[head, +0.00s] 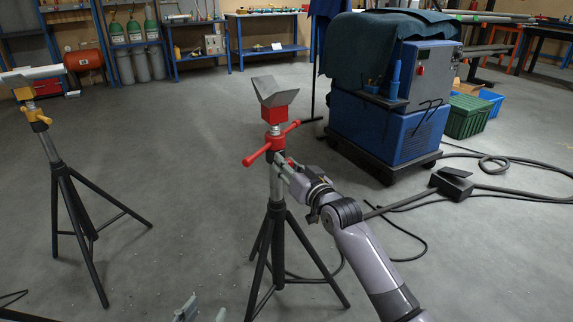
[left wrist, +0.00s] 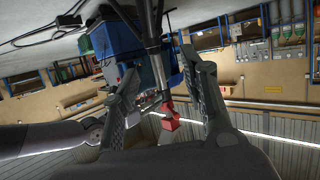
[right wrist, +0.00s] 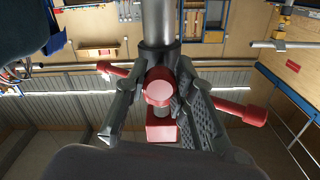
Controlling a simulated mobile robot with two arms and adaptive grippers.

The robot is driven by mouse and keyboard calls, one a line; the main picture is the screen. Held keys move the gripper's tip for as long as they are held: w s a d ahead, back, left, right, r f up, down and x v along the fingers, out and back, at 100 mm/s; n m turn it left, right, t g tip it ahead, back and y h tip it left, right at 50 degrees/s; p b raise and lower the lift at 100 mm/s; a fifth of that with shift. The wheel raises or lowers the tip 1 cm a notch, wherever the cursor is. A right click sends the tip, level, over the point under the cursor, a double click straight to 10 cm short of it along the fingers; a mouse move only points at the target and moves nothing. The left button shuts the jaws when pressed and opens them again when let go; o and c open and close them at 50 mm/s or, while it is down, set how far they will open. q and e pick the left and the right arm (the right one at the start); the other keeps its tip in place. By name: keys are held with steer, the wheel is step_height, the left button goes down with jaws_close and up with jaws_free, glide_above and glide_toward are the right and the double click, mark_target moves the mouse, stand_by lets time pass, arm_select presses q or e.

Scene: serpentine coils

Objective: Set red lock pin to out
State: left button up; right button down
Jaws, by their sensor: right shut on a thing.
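The red-topped stand (head: 275,113) stands upright on its black tripod in the head view, with a V head and red handles (head: 262,152). In the right wrist view the red lock pin (right wrist: 158,87) shows its round knob, pointing at the camera, on the dark collar below the pole. My right gripper (head: 284,168) is at the collar, its fingers on both sides of the pin and shut on it. In the head view the gripper mostly hides the pin. My left gripper (head: 203,311) is open and empty at the bottom edge; its spread fingers show in the left wrist view (left wrist: 163,100).
A yellow-topped stand (head: 38,118) is at the left. A blue machine (head: 388,115) on a wheeled base stands behind to the right, with a foot pedal (head: 452,183) and cables on the floor. The floor between the two stands is clear.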

arm_select(q)
steer(key=s+a+f+g+y+p, duration=0.2)
steer(key=s+a+f+g, duration=0.2)
steer(key=s+f+g, duration=0.3)
steer(key=s+f, duration=0.1)
steer(key=s, duration=0.1)
steer(key=shift+s+f, duration=0.35)
arm_select(e)
steer(key=shift+f+v, duration=0.25)
steer(key=shift+v, duration=0.95)
steer(key=c, duration=1.8)
jaws_free()
steer(key=shift+o, duration=1.3)
steer(key=shift+s+d+r, duration=0.2)
arm_select(q)
steer(key=shift+d+r, duration=0.1)
arm_select(e)
steer(key=shift+o, duration=1.1)
steer(key=shift+w, duration=0.1)
steer(key=v, duration=1.2)
steer(key=shift+f, duration=0.15)
